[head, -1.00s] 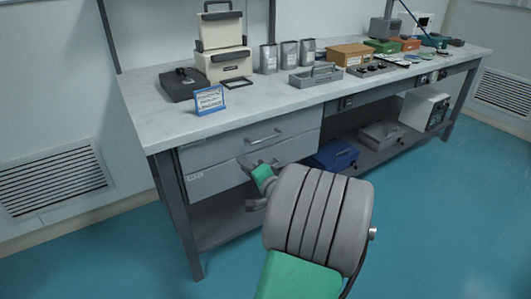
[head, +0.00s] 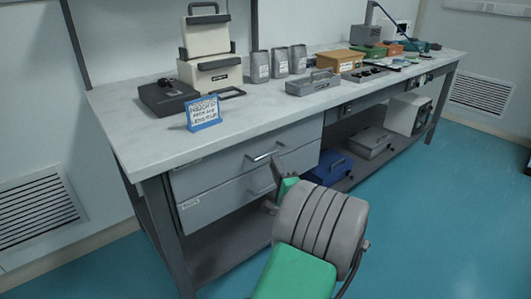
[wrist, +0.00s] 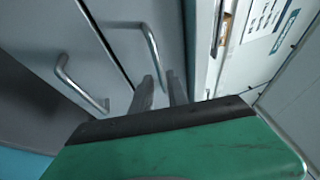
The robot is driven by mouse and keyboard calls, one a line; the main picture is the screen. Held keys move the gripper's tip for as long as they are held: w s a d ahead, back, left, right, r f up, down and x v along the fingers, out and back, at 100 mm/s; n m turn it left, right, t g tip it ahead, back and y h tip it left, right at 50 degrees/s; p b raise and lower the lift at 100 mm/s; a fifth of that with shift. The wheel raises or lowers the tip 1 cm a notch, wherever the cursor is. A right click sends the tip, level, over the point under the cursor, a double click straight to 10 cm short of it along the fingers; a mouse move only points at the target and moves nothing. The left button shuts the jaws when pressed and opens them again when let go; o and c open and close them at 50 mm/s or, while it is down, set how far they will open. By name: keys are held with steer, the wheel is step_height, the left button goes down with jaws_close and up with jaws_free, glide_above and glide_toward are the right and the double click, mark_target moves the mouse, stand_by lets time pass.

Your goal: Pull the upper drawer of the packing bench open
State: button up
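The packing bench's upper drawer (head: 222,164) is a grey front just under the worktop, and it looks shut. Its bar handle (head: 264,151) also shows in the wrist view (wrist: 151,48). The lower drawer (head: 224,199) is below, also shut; its handle shows at left in the wrist view (wrist: 78,88). My gripper (head: 279,172) is in front of the drawers, close below the upper handle. In the wrist view, its two fingers (wrist: 163,84) are apart, with one end of the upper handle appearing between or just beyond their tips. Contact cannot be told.
The worktop (head: 150,133) overhangs the drawers and carries a blue-framed sign (head: 203,112), a black box (head: 169,97), cream cases (head: 212,70) and several other items. A blue box (head: 328,168) sits on the lower shelf to the right. The floor in front is clear.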

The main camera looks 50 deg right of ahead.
mark_target(270, 154)
steer(key=x, duration=0.6)
steer(key=shift+w+a, duration=0.1)
steer(key=shift+a, duration=0.1)
steer(key=shift+c, duration=0.6)
jaws_close()
stand_by(0.5)
